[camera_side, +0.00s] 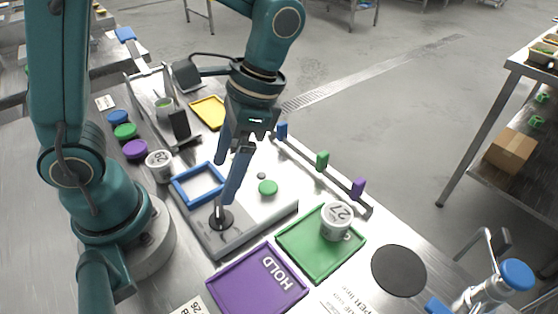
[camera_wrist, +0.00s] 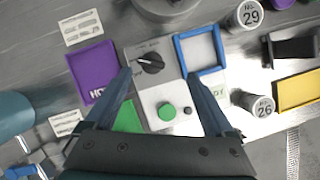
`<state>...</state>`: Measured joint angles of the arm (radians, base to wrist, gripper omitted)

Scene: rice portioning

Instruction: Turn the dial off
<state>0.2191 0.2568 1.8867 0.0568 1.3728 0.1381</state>
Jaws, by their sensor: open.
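The black dial (camera_side: 221,219) is a round knob with a raised grip, set on the grey panel of a low box (camera_side: 240,238). In the wrist view the dial (camera_wrist: 151,63) lies between and slightly beyond my fingertips, with marks printed around it too small to read. My gripper (camera_side: 226,183) is open and empty, pointing down above the box. In the side view one fingertip appears close to the dial; contact cannot be told. In the wrist view my gripper (camera_wrist: 161,74) has its two blue fingers spread wide, and a green button (camera_wrist: 167,112) shows between them.
A blue square frame (camera_side: 180,199) sits on the box beside the dial. A purple HOLD tray (camera_side: 229,291) and a green tray (camera_side: 303,263) bearing can 27 (camera_side: 336,222) lie in front. Can 29 (camera_side: 159,167) stands behind left.

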